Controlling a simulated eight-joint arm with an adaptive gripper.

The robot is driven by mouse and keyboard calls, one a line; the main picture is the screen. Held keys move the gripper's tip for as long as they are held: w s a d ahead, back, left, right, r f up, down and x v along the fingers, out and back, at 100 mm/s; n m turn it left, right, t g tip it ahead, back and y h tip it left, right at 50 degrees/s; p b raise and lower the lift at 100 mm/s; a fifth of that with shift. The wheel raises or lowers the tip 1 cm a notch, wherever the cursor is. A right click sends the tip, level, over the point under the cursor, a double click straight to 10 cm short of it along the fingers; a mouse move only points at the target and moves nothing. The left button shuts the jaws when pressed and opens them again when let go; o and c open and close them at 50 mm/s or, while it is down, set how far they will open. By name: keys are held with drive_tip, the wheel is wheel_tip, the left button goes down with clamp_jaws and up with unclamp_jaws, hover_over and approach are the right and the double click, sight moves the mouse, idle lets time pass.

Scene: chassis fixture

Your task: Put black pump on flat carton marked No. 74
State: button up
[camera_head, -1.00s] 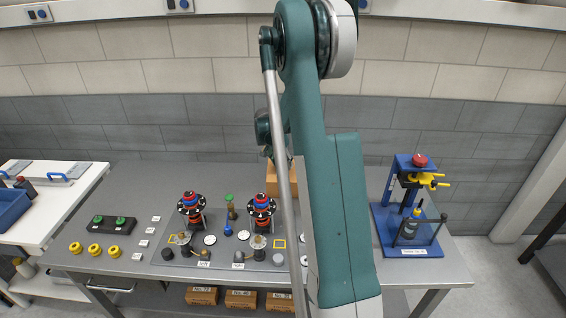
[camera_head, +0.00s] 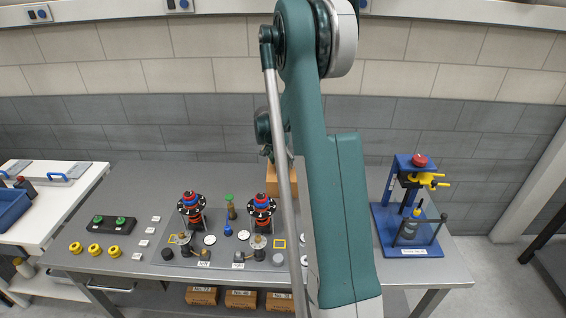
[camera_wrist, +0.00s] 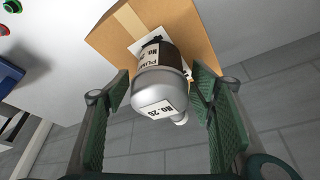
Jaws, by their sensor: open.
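In the wrist view, a rounded silver-grey pump body with a dark band (camera_wrist: 165,60) lies between the fingers of my gripper (camera_wrist: 163,95). The band's label reads PUMP, and a white label on the silver part reads NO. 26. The fingers are open, one on each side of the body. Behind the pump is a brown carton (camera_wrist: 105,38) with a tape strip and a white label. I cannot read the carton's number or tell whether the pump rests on it. In the head view, my arm hides the gripper and most of the brown carton (camera_head: 271,184).
A blue press stand (camera_head: 384,225) is at the right of the bench. Two red-and-blue stacks (camera_head: 190,205) and small parts fill the middle. A black button box (camera_head: 111,224) and yellow rings (camera_head: 114,252) are at the left. Brown boxes (camera_head: 240,299) sit below.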

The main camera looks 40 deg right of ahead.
drive_tip(key=v, duration=1.1)
drive_tip(key=shift+r, duration=0.25)
drive_tip(key=shift+s+a, duration=0.15)
drive_tip(key=s+a+r+n+t, duration=0.15)
drive_tip(key=s+a+r, duration=0.3)
drive_tip(key=a, duration=0.45)
drive_tip(key=s+a+r+n+t+y, duration=0.1)
drive_tip(key=s+a+r+n, duration=0.3)
drive_tip(key=a, duration=0.5)
drive_tip(key=s+a+r+n+t, duration=0.1)
drive_tip(key=s+a+r+n, duration=0.15)
drive_tip(key=a+r, duration=0.45)
drive_tip(key=s+a+f+n+t+y, duration=0.1)
drive_tip(key=s+a+f+n, duration=0.1)
drive_tip(key=s+a, duration=0.9)
drive_tip(key=s+a+f+n+t+y, duration=0.2)
drive_tip(key=s+a+n, duration=0.3)
drive_tip(key=s+a, duration=0.6)
drive_tip(key=shift+a+f+n, duration=0.2)
drive_tip(key=shift+a+n, duration=0.1)
drive_tip(key=shift+a, duration=0.2)
